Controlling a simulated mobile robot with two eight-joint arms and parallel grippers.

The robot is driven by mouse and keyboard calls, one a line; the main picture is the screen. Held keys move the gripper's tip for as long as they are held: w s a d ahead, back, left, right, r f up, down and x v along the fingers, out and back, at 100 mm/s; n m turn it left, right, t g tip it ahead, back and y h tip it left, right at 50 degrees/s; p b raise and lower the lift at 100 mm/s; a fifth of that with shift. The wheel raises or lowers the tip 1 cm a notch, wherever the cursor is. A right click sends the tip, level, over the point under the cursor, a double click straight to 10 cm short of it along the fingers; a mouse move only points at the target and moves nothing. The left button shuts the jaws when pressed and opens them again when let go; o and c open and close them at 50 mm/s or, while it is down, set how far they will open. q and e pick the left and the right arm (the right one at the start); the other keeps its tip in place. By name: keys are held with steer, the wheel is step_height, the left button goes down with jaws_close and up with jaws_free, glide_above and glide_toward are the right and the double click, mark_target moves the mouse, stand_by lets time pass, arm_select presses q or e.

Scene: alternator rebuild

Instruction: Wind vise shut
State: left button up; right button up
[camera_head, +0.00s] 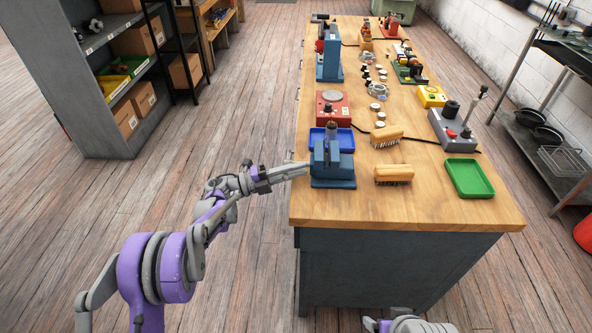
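The blue vise (333,180) stands at the near left edge of the wooden workbench, in front of a blue tray. My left gripper (305,170) reaches in from the left, with its fingertips right at the vise's left side. The fingers look close together, but I cannot tell whether they grip anything. The vise handle is not clear, being small or hidden at the fingertips. A small dark upright part shows between the vise and the blue tray; I cannot tell whether the jaws hold it. Only a piece of my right arm shows at the bottom edge; its fingers are out of view.
On the workbench (440,212) are two brushes (394,174), a green tray (469,178), a blue tray (348,138), a red hot-plate-like unit (340,112) and a grey box with a lever (450,128). Bare wood lies along the front edge. A shelf (110,140) stands left.

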arm_select(q)
steer(key=shift+o, duration=1.4)
steer(key=shift+a, duration=0.1)
steer(key=v, duration=1)
steer(key=shift+a+b, duration=0.35)
steer(key=shift+b, duration=0.1)
steer(key=shift+s, duration=0.2)
